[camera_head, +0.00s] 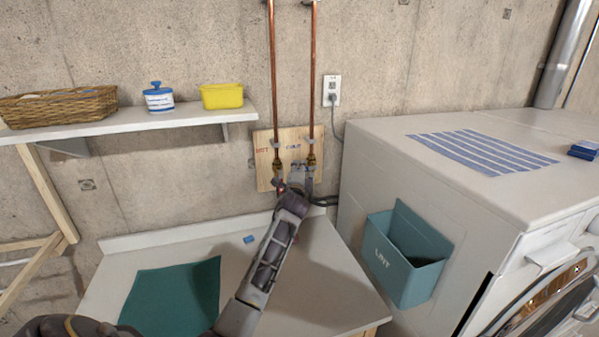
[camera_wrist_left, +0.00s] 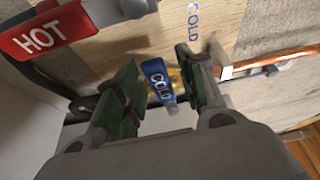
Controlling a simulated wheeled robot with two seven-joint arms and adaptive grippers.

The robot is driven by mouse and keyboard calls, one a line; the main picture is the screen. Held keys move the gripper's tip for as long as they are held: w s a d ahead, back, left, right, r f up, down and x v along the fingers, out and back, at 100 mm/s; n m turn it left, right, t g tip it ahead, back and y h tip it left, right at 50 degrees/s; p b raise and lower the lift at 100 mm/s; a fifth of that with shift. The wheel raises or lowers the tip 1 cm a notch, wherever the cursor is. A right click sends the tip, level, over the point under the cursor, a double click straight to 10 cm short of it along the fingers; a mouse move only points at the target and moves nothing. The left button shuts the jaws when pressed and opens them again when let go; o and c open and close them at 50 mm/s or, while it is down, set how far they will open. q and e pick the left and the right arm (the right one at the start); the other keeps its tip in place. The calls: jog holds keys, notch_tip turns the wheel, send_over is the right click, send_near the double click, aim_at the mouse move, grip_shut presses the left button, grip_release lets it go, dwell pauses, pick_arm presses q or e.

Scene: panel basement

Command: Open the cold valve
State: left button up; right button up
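The cold valve's blue handle, marked COLD (camera_wrist_left: 158,80), shows in the left wrist view between the two fingers of my left gripper (camera_wrist_left: 165,77). The fingers stand apart on either side of the handle; I see no firm grip on it. The red HOT handle (camera_wrist_left: 42,38) is at the upper left of that view, outside the fingers. In the head view my left gripper (camera_head: 298,182) is at the wooden board (camera_head: 265,168), in front of the cold pipe's lower end, and largely hides the cold handle. My right gripper is not in view.
Two copper pipes (camera_head: 273,75) run down the concrete wall to the board. A white counter (camera_head: 330,290) with a green cloth (camera_head: 175,298) lies below. A washing machine (camera_head: 385,165) with a teal lint bin (camera_head: 400,265) stands right. A shelf (camera_head: 190,117) is at left.

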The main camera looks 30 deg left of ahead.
pick_arm(q)
grip_shut()
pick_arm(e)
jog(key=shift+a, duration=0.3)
pick_arm(q)
jog(key=shift+f, duration=0.1)
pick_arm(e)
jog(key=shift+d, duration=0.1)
